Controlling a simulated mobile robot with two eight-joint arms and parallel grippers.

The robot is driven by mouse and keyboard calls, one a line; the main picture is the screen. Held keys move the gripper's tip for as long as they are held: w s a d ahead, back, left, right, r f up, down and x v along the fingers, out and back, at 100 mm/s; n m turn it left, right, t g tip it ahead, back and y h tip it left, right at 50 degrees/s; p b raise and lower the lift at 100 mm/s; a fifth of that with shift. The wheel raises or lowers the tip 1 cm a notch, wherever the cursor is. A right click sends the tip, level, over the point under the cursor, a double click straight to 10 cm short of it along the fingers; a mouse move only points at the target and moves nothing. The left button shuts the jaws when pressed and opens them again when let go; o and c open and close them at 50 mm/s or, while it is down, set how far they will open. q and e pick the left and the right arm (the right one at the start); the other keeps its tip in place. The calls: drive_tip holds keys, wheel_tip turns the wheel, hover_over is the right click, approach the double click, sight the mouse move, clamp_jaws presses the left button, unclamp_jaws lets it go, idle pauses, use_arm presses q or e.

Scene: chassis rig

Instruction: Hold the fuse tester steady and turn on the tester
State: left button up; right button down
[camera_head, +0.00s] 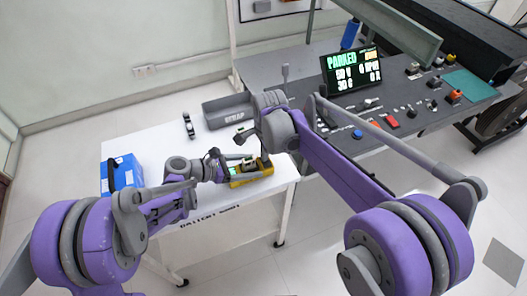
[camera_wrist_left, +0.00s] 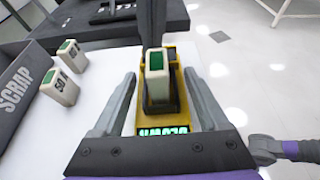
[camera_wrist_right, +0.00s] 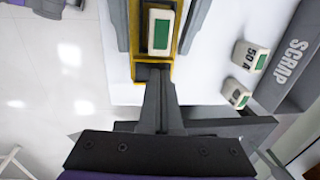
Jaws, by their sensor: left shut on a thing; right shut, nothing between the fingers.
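The yellow fuse tester (camera_head: 238,183) stands on the white table's front right part. It also shows in the left wrist view (camera_wrist_left: 171,119) and right wrist view (camera_wrist_right: 140,71). A pale fuse with a green top (camera_wrist_left: 157,80) sits upright in it. Green lit text (camera_wrist_left: 162,131) shows on its near end in the left wrist view. My left gripper (camera_wrist_left: 160,76) is shut on the tester, one finger along each side. My right gripper (camera_wrist_right: 154,72) is shut and empty, its tips over the tester's end beside the fuse. I cannot tell whether they touch it.
The grey scrap bin (camera_head: 229,111) stands at the back of the table. Two loose fuses (camera_wrist_left: 60,86) (camera_wrist_left: 72,56) stand beside it. A blue box (camera_head: 121,176) is at the table's left. A grey console (camera_head: 350,140) with a lit screen (camera_head: 352,71) adjoins on the right.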

drive_tip(key=shift+s+d+r, duration=0.1)
drive_tip(key=shift+s, duration=0.15)
wheel_tip(320, 180, up, 14)
drive_tip(key=w, duration=0.1)
drive_tip(key=shift+w+a, duration=0.3)
idle(0.4)
use_arm(q)
drive_tip(key=o, duration=1.4)
drive_tip(key=shift+a, duration=0.1)
